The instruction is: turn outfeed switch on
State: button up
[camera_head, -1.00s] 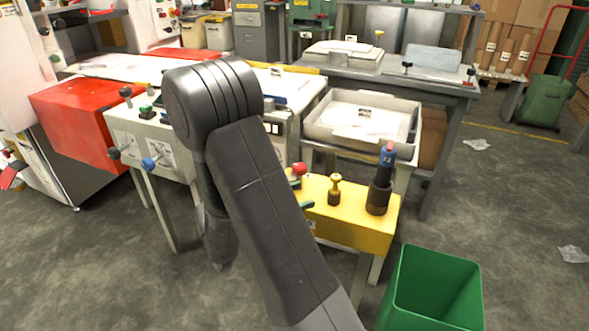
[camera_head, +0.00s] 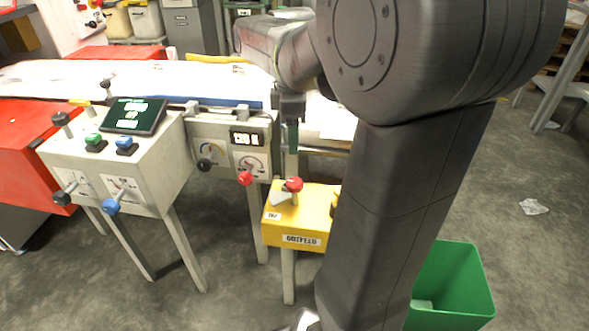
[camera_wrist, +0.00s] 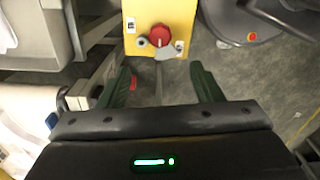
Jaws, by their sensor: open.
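The outfeed box is a yellow box (camera_head: 284,231) with a label reading OUTFEED on its front. A red-knobbed lever (camera_head: 293,185) stands on its top, near the left side. In the wrist view the red knob (camera_wrist: 160,35) lies beyond and between my fingertips, over the yellow top (camera_wrist: 183,14). My gripper (camera_head: 291,135) hangs above and behind the box, with green fingers. In the wrist view my gripper (camera_wrist: 161,75) has its fingers spread with nothing between them, apart from the knob. The right part of the box is hidden behind my arm.
A white control console (camera_head: 120,165) with several knobs and a small screen (camera_head: 135,115) stands left. A dial panel with a red-knobbed lever (camera_head: 246,178) is just left of the box. A green bin (camera_head: 455,285) stands right. Floor is clear in front.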

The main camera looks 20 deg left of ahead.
aim_at(294, 182)
notch_tip(294, 182, down, 14)
jog(key=b, duration=0.5)
jog(key=shift+r+b, duration=0.15)
jog(key=shift+b, duration=0.2)
jog(key=c, duration=1)
